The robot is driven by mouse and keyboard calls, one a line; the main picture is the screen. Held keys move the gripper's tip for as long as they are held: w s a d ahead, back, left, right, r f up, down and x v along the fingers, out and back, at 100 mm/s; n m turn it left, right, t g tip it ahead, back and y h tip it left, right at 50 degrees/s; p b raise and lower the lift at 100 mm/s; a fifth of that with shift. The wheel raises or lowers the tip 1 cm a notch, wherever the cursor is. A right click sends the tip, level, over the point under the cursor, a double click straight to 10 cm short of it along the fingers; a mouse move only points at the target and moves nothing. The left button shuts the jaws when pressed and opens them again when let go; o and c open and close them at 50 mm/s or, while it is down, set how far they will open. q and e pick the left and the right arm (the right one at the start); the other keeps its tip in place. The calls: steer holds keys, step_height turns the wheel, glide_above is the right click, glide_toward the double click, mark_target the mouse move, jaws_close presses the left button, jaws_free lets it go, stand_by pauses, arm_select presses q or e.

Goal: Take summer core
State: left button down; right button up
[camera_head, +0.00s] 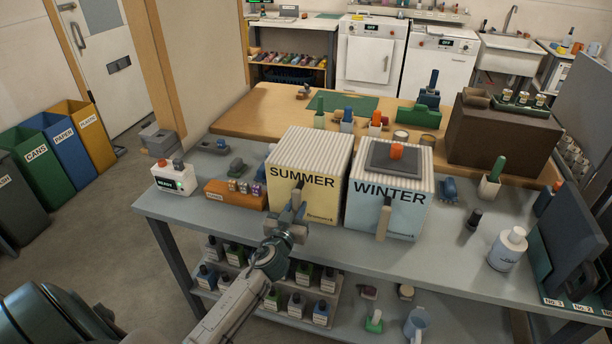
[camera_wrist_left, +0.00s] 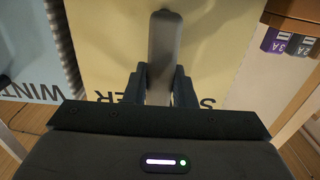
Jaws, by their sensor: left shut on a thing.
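The summer core (camera_head: 308,208) is a yellow-fronted box with a ribbed pale top, labelled SUMMER, standing on the grey bench in the head view. Its yellow face (camera_wrist_left: 110,60) fills the middle of the left wrist view. My left gripper (camera_head: 292,208) is at the front of this box, shut on its grey handle (camera_wrist_left: 165,50). The gripper covers part of the handle and the front label. The winter core (camera_head: 400,212), with a light blue front and its own tan handle, stands just to the right. My right gripper is not in view.
A grey pad with an orange knob (camera_head: 396,152) lies on the winter core. An orange block (camera_head: 235,194) and a white device (camera_head: 174,178) stand to the left. A white bottle (camera_head: 508,249) stands right on the bench (camera_head: 470,265).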

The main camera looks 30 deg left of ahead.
arm_select(q)
steer(key=shift+r, duration=0.1)
steer(key=shift+r+p, duration=0.95)
steer(key=shift+r, duration=0.2)
steer(key=shift+r+p, duration=1.75)
steer(key=shift+r, duration=0.75)
steer(key=shift+r+p, duration=1.75)
steer(key=shift+r, duration=0.7)
step_height(320, 180, up, 12)
steer(key=p, duration=0.4)
steer(key=shift+f, duration=0.15)
